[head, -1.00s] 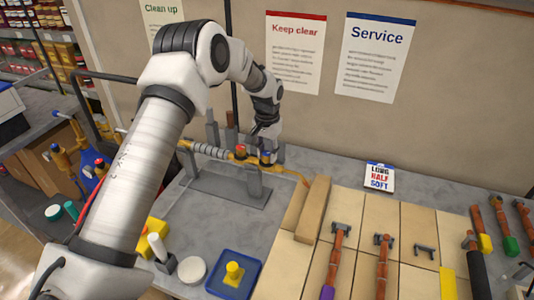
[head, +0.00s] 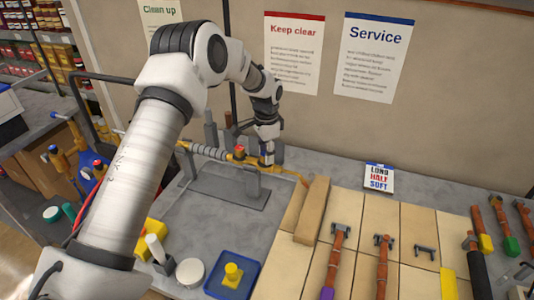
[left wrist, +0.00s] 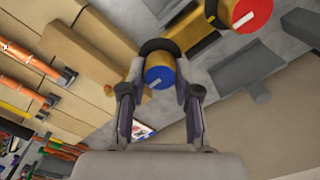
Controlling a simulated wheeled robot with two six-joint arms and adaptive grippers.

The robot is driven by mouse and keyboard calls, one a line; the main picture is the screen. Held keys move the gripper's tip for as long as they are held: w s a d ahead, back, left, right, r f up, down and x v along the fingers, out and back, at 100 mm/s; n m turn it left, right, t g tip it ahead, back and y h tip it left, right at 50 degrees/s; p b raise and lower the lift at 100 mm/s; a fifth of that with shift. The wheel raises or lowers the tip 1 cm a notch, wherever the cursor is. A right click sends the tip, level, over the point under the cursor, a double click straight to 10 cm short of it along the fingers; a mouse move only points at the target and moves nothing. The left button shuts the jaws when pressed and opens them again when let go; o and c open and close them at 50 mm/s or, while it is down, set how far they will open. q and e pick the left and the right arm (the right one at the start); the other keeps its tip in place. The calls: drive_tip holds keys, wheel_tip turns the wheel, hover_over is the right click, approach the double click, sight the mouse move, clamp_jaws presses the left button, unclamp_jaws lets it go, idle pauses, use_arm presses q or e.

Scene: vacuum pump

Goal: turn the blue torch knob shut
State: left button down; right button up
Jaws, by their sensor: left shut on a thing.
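The blue torch knob (left wrist: 160,76) is between the two fingers of my left gripper (left wrist: 160,92) in the left wrist view. Its blue end face has a short white mark toward the lower left. The gripper is shut on the knob. In the head view my left gripper (head: 267,157) has come down onto the torch from above and hides most of the blue knob. The yellow torch (head: 285,171) lies in a grey stand. The red knob (head: 239,152) stands to the left of the gripper; it also shows in the left wrist view (left wrist: 248,12). My right gripper is not in view.
A wooden block (head: 313,210) and boards with copper pipe pieces lie to the right. A small sign (head: 379,178) stands behind them. A blue tray (head: 233,275) with a yellow piece is in front. The wall is close behind the torch.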

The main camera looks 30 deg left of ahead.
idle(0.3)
use_arm(q)
drive_tip(key=c, duration=1)
unclamp_jaws()
drive_tip(key=shift+o, duration=0.9)
drive_tip(key=shift+a, duration=0.2)
wheel_tip(320, 180, up, 12)
drive_tip(key=shift+s+f, duration=0.1)
drive_tip(key=shift+f, duration=0.05)
